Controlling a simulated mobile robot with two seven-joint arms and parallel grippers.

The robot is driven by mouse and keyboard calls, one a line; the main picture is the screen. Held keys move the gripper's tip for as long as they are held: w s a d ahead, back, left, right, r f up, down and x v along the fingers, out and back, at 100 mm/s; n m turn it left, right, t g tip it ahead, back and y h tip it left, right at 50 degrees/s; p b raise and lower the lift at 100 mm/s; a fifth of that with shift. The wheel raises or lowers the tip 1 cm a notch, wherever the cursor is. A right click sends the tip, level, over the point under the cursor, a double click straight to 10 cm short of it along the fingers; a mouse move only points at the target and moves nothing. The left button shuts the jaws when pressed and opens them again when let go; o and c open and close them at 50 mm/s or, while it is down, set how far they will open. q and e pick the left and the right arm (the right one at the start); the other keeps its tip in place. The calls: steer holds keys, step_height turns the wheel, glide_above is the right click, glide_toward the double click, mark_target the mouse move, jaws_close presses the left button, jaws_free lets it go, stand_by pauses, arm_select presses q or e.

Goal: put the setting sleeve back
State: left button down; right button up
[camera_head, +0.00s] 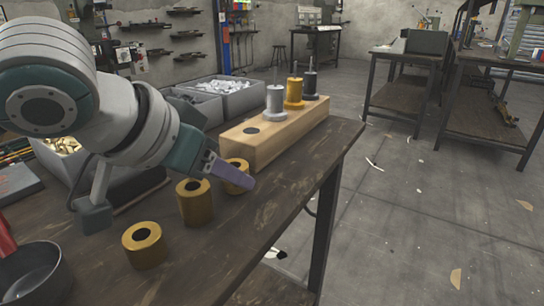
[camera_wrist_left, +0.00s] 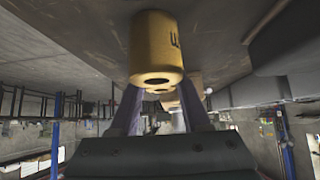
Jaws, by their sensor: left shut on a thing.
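My left gripper (camera_head: 236,172) reaches in over the bench and is shut on a gold cylindrical sleeve (camera_head: 234,184) with a dark hole in its top. In the left wrist view the same gold sleeve (camera_wrist_left: 158,45) sits between the two fingertips, with a dark mark on its side. I cannot tell if it touches the bench. Two similar gold sleeves stand upright on the bench, one in the middle (camera_head: 194,208) and one nearer (camera_head: 144,252). Behind the gripper is a wooden block (camera_head: 285,140) with a dark round hole at its near end. My right gripper is not in view.
On the block stand a silver (camera_head: 275,108), a gold (camera_head: 294,97) and a dark (camera_head: 310,88) flanged piece with thin rods. Grey bins (camera_head: 235,102) stand behind it. A dark pan (camera_head: 35,280) is at the front left. The bench edge drops off to the right.

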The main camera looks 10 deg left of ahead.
arm_select(q)
steer(key=shift+r, duration=0.1)
steer(key=shift+c, duration=1.8)
jaws_free()
steer(key=p+v, duration=0.4)
steer(key=v, duration=0.8)
